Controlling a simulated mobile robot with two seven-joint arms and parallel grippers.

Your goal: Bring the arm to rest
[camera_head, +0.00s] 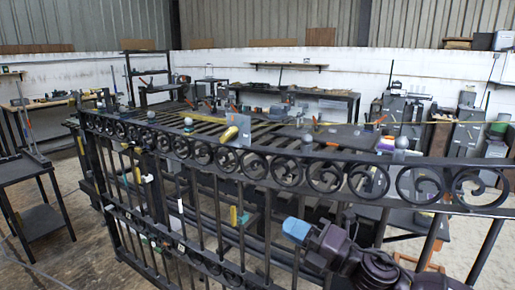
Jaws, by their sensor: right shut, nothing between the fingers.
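My right arm comes in at the bottom right, dark purple. Its gripper (297,229), with a pale blue end, is at the lower middle of the head view. It points up and left, in front of the black metal gate (308,164). The gripper is small and partly blurred, and I see nothing held in it. I cannot tell whether it touches the gate's bars. The gate has a row of scrolls along its top and upright bars below. My left gripper is not in view.
The gate runs across most of the view, close to my right arm. Behind it is a long cluttered workbench (340,135). A dark side table (27,167) stands at the left. Grey cabinets (466,130) stand at the back right. Bare floor shows at the lower left.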

